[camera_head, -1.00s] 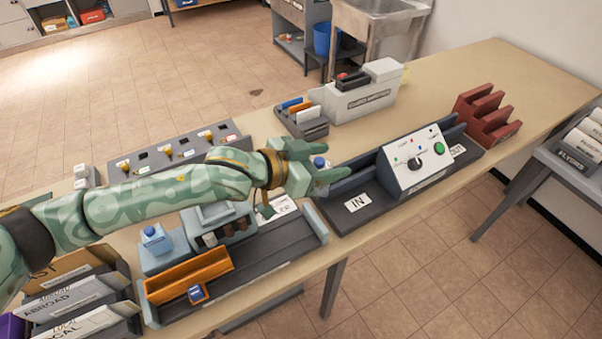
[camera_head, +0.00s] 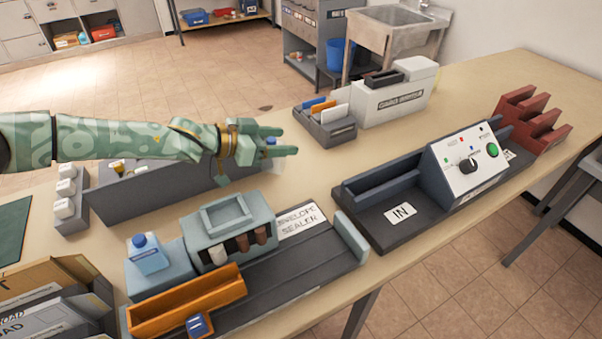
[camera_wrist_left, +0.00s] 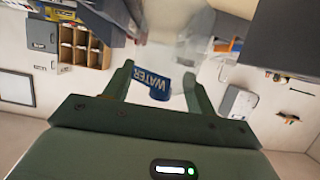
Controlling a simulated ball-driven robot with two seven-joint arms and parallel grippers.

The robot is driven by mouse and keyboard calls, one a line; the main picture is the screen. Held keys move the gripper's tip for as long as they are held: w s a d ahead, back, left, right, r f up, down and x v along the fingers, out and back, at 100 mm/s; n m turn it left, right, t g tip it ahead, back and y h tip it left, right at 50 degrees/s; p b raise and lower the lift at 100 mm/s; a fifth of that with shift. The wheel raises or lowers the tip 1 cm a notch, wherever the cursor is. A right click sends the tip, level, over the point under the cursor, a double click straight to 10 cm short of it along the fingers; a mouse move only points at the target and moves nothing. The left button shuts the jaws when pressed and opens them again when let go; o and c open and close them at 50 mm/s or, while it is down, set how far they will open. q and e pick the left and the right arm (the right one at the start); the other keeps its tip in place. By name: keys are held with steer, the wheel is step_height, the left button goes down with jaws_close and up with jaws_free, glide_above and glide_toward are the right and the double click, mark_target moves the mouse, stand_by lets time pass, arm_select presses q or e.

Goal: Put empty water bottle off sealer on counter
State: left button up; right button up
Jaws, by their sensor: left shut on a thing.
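My left gripper (camera_head: 284,141) is shut on a clear water bottle with a blue cap (camera_head: 271,141). In the left wrist view the bottle (camera_wrist_left: 158,84) is between the fingers, with its blue WATER label showing. The gripper holds it behind the envelope sealer (camera_head: 300,256), apart from it, near the far edge of the counter (camera_head: 470,95). Whether the bottle's base touches the counter cannot be told. The sealer is long and dark, with a pale blue block and a lettered plate. My right gripper is not in view.
A small blue-capped container (camera_head: 148,256) and an orange tray (camera_head: 187,302) are on the sealer's left part. A long grey box (camera_head: 150,190) is under my arm. A card holder (camera_head: 326,126) and the IN machine (camera_head: 405,200) stand to the right. Bare counter lies between them.

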mark_target(268, 171)
arm_select(q)
step_height(268, 171, down, 8)
steer(key=b, duration=0.3)
steer(key=shift+f, duration=0.25)
steer(key=shift+r, duration=0.1)
steer(key=shift+s, duration=0.1)
steer(key=o, duration=1)
steer(key=shift+c, duration=0.2)
